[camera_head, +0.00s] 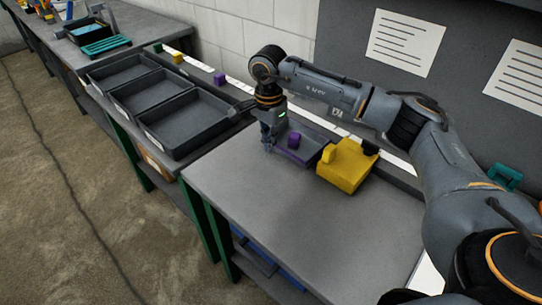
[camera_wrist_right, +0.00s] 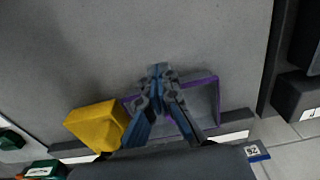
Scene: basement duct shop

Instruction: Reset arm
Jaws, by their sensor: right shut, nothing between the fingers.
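My right gripper (camera_head: 268,149) hangs pointing down over the grey bench, beside the left end of a small purple-edged tray (camera_head: 300,155). Its fingers are shut with nothing between them. In the right wrist view the fingertips (camera_wrist_right: 158,70) meet over the bench, and the fingers cover part of the purple-edged tray (camera_wrist_right: 215,85). A small purple block (camera_head: 293,140) shows at the tray in the head view. My left gripper is not in view.
A yellow block-shaped object (camera_head: 347,166) stands right of the tray, under my right forearm. A dark three-compartment bin (camera_head: 150,128) sits left of the bench. Small coloured blocks, including a purple one (camera_head: 219,78), line the wall side. The bench front (camera_head: 270,215) is clear.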

